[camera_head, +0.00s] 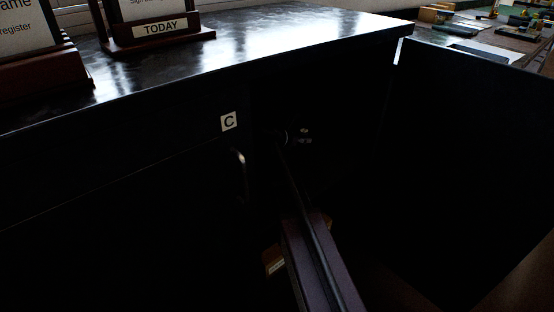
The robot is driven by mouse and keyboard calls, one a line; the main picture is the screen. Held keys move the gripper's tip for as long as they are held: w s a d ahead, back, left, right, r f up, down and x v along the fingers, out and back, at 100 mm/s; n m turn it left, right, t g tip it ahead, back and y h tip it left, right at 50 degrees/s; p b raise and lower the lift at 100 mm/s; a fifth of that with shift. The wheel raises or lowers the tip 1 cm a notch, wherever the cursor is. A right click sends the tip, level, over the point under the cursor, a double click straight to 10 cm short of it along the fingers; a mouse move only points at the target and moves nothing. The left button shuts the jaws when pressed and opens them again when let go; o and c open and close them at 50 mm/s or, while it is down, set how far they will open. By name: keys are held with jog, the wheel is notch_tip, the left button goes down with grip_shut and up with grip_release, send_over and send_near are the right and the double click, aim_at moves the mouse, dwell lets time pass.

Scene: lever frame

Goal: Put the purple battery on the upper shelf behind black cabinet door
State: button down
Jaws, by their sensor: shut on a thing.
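The black cabinet (120,190) fills the middle and left, with a white "C" label (228,121) and a curved metal handle (241,168) on its front. A black door (455,150) stands open at the right, baring a very dark inside. My arm reaches from the bottom middle into this opening. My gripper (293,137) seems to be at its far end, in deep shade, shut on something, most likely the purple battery. The battery's outline and colour cannot be made out. The upper shelf is also lost in the dark, so contact with it cannot be told.
On the glossy cabinet top (270,40) stand a wooden sign holder marked "TODAY" (160,29) and another holder (45,68) at the left. A cluttered table (490,38) lies beyond the open door. The cabinet top's right part is clear.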

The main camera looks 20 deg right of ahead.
jog(key=shift+w, duration=0.1)
jog(key=w+d, duration=0.1)
jog(key=w, duration=0.4)
jog(key=w+d+f+b, duration=0.1)
jog(key=w, duration=0.4)
jog(key=w+d, duration=0.1)
jog(key=w, duration=0.4)
jog(key=shift+w+f, duration=0.2)
jog(key=shift+f, duration=0.05)
jog(key=shift+b, duration=0.3)
jog(key=shift+f+b, duration=1.75)
jog(key=shift+f, duration=0.05)
jog(key=shift+f, duration=0.1)
jog(key=shift+c, duration=1.6)
grip_release()
